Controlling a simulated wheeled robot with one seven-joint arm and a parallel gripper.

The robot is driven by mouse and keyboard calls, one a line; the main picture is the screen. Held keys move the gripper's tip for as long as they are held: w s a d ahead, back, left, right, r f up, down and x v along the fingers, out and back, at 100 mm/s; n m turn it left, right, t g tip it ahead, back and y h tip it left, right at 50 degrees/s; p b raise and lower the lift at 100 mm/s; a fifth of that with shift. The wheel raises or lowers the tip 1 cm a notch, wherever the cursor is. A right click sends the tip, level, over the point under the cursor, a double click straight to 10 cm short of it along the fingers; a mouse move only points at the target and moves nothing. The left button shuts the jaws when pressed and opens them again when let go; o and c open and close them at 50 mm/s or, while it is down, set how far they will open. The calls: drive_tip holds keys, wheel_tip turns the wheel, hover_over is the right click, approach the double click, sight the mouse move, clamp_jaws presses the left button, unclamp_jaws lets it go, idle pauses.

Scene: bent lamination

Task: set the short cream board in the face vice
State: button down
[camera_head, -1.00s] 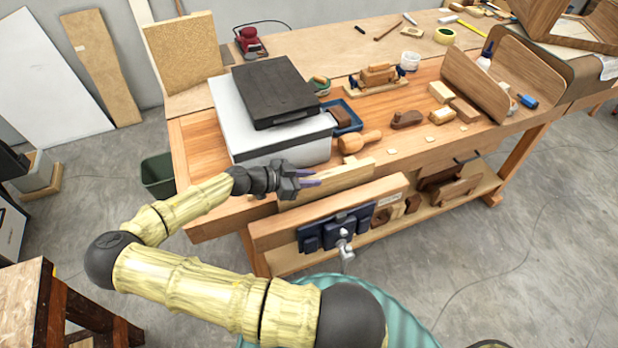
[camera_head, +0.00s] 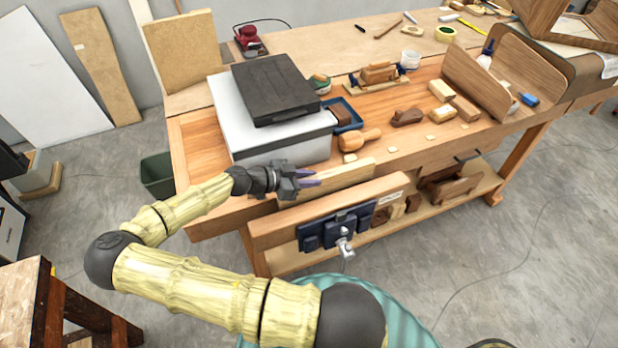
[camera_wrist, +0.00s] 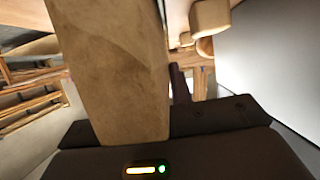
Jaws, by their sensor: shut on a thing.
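The short cream board (camera_head: 340,180) stands on edge along the front of the bench, behind the face vice's wooden front jaw (camera_head: 290,224). The vice's dark blue metal plate (camera_head: 337,229) and grey screw end (camera_head: 345,247) face me. My gripper (camera_head: 308,180) is shut on the board near its left end. In the wrist view the board (camera_wrist: 112,70) fills the middle, running up from my gripper. The board's lower part is hidden behind the front jaw, so I cannot tell how deep it sits or whether the jaw touches it.
A white box (camera_head: 280,145) with a black case (camera_head: 273,90) on top stands just behind my gripper. A wooden mallet (camera_head: 360,140) and blue tray (camera_head: 344,115) lie beside it. A shelf (camera_head: 468,193) runs under the bench.

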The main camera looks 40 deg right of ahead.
drive_tip(key=shift+f+b, duration=0.9)
idle(0.7)
drive_tip(key=c, duration=0.8)
unclamp_jaws()
drive_tip(key=shift+o, duration=0.2)
drive_tip(key=shift+r+p, duration=2.35)
drive_tip(key=shift+r, duration=1.65)
